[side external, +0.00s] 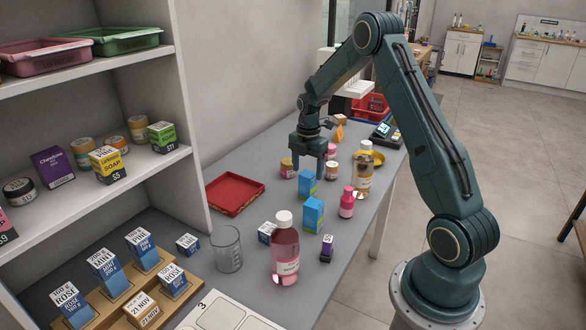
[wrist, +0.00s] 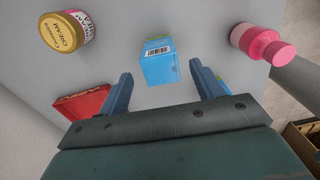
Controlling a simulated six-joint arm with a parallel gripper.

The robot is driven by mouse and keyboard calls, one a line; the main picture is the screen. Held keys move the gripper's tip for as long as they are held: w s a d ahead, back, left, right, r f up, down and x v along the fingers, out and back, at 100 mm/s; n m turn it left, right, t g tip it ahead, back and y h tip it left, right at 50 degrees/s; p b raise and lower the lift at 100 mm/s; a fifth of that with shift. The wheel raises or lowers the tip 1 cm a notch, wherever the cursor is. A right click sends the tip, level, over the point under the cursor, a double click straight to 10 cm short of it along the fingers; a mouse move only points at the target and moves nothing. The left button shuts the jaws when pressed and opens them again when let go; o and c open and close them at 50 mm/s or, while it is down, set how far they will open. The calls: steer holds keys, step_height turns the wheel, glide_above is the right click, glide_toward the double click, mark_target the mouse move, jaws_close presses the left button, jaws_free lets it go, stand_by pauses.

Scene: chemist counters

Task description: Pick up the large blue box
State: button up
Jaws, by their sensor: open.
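Two upright blue boxes stand on the grey counter in the side view: one farther back (side external: 307,184) just below my gripper (side external: 310,168), and one a little nearer the camera (side external: 313,216). They look similar in size, so I cannot tell for sure which is the large one. In the wrist view a blue box with a barcode (wrist: 158,64) lies ahead, between the lines of my two fingers (wrist: 160,74). The fingers are apart and empty, with clear gaps on both sides of the box.
A cream jar (wrist: 64,34) and a pink bottle (wrist: 262,45) flank the box in the wrist view. A red tray (side external: 235,194), glass beaker (side external: 226,250) and large pink bottle (side external: 285,255) share the counter. An amber bottle (side external: 363,178) stands right of my gripper.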

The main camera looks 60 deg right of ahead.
mark_target(308, 173)
steer(key=shift+s+f, duration=0.1)
steer(key=shift+f, duration=2.35)
steer(key=c, duration=1.2)
steer(key=shift+o, duration=0.2)
steer(key=shift+r, duration=0.2)
step_height(308, 173, up, 20)
steer(key=shift+f, duration=0.15)
